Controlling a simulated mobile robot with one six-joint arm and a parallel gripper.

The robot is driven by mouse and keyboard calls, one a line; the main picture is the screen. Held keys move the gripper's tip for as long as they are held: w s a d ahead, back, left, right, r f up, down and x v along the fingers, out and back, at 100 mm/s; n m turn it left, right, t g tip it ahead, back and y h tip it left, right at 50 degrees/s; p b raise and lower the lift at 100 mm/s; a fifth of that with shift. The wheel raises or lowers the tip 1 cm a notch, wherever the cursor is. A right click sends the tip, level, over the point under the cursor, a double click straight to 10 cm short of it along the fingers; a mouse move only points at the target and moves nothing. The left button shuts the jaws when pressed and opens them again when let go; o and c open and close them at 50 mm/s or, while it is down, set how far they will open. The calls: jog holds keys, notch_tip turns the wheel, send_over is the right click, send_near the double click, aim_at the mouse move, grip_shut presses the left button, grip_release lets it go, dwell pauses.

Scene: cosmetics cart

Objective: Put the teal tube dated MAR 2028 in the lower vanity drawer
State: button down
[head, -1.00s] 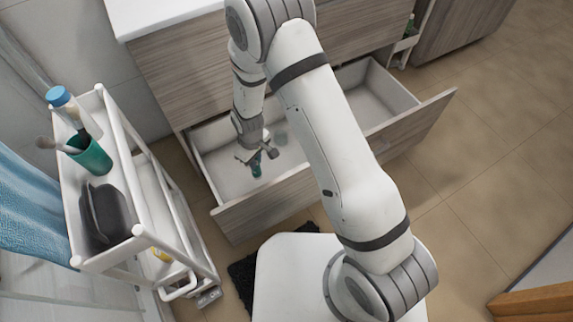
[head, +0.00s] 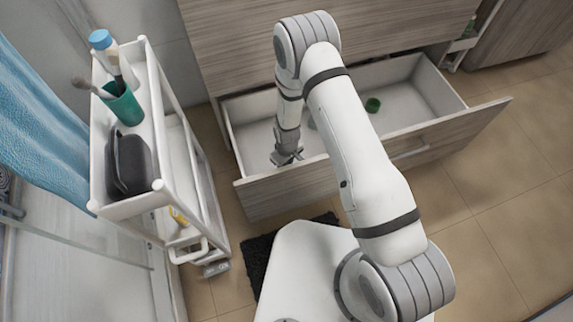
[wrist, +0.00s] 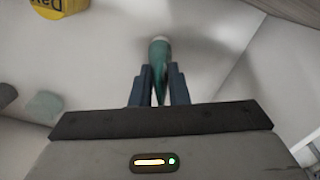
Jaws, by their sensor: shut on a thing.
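In the wrist view a teal tube (wrist: 160,58) with a pale end stands out between the fingers of my gripper (wrist: 160,88), which is shut on it. No date on it can be read. In the head view my gripper (head: 287,157) is down inside the open lower vanity drawer (head: 246,172), in its left part, close to the front panel. The tube is hidden there. I cannot tell whether the tube touches the drawer floor.
A green round item (head: 373,104) lies further right in the drawer. The wrist view shows a yellow item (wrist: 58,7) and a pale green item (wrist: 45,106). A white cart (head: 160,123) left of the drawer bears a teal cup (head: 124,104), a bottle (head: 103,42) and a black case (head: 131,163).

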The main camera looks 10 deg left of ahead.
jog(key=shift+f, duration=0.5)
jog(key=shift+f, duration=0.2)
jog(key=c, duration=1.4)
grip_release()
